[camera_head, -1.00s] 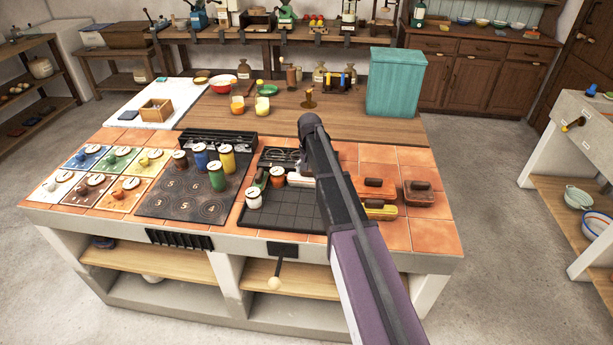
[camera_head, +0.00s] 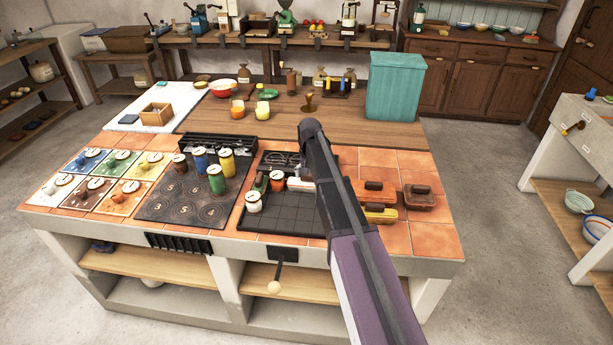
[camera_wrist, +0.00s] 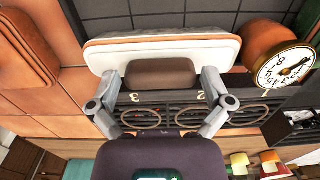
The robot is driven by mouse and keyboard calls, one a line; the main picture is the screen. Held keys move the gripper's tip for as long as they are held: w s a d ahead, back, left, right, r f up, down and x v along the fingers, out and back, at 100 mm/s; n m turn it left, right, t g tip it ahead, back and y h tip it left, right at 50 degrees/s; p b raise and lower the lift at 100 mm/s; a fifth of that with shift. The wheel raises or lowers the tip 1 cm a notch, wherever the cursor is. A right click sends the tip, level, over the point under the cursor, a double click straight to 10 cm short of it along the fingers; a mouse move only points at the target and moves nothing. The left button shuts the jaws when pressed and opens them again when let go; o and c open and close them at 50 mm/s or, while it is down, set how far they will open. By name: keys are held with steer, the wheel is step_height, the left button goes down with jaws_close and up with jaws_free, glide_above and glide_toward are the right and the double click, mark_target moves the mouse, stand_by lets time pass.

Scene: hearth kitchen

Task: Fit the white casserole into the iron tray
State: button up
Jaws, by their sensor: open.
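The white casserole (camera_wrist: 165,50) lies below my gripper, with an orange edge and a brown handle (camera_wrist: 160,73) on its lid. My gripper (camera_wrist: 161,80) is open, one finger on each side of the handle; contact cannot be told. In the head view only a bit of the white casserole (camera_head: 299,184) shows beside my arm, which hides the gripper and the rest. The black iron tray (camera_head: 283,222) has a square grid and holds several small pots at its left and back. Its grid (camera_wrist: 150,15) also shows past the casserole in the wrist view.
A round-dialled terracotta pot (camera_wrist: 275,55) stands close beside the casserole. A brown lidded dish (camera_head: 420,197) and a yellow dish (camera_head: 381,214) sit right of my arm. A teal box (camera_head: 395,86) stands behind. Much of the tray's front grid is bare.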

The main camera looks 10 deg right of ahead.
mark_target(309, 176)
steer(key=shift+r, duration=0.2)
step_height(309, 176, up, 12)
steer(key=p, duration=1.2)
steer(key=shift+f, duration=0.1)
stand_by(0.5)
steer(key=s+n, duration=0.3)
steer(key=s, duration=2.6)
steer(key=shift+s+a+n, duration=0.2)
steer(key=shift+a+n, duration=0.1)
steer(key=shift+a, duration=0.15)
